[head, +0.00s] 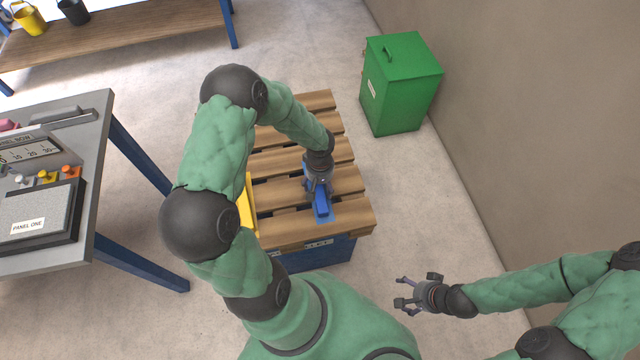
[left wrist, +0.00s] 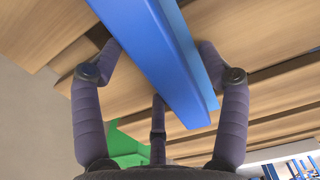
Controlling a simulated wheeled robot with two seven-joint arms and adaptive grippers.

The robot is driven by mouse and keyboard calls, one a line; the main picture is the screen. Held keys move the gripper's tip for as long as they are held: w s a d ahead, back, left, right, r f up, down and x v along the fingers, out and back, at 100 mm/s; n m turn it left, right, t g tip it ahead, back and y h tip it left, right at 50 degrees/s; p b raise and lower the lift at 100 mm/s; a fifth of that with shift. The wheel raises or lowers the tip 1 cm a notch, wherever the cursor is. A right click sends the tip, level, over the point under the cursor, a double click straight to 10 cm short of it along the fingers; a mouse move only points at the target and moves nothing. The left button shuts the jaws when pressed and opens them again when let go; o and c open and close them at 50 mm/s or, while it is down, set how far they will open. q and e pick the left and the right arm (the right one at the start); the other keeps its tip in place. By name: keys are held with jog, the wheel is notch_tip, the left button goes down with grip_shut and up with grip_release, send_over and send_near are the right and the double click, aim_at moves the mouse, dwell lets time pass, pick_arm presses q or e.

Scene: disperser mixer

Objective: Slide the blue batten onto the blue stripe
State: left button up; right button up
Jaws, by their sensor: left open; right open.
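The blue batten (head: 321,202) lies on the slatted wooden top at the near right, over the lighter blue stripe (head: 326,218). Some of the stripe shows along one side of the batten; it also shows in the left wrist view (left wrist: 204,85). My left gripper (head: 319,188) is open above the batten. In the left wrist view the batten (left wrist: 155,60) runs between the spread fingers of my left gripper (left wrist: 155,75); I cannot tell whether they touch it. My right gripper (head: 408,292) is open and empty, off to the right over the floor.
The slatted top (head: 345,185) stands on a blue base. A yellow piece (head: 248,205) is at its left side, partly behind my arm. A grey panel table (head: 95,120) stands at the left. A green bin (head: 400,85) stands by the wall. Floor between is clear.

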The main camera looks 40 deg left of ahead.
pick_arm(q)
notch_tip(320, 180, up, 12)
dwell(0.5)
jog(key=shift+f, duration=0.1)
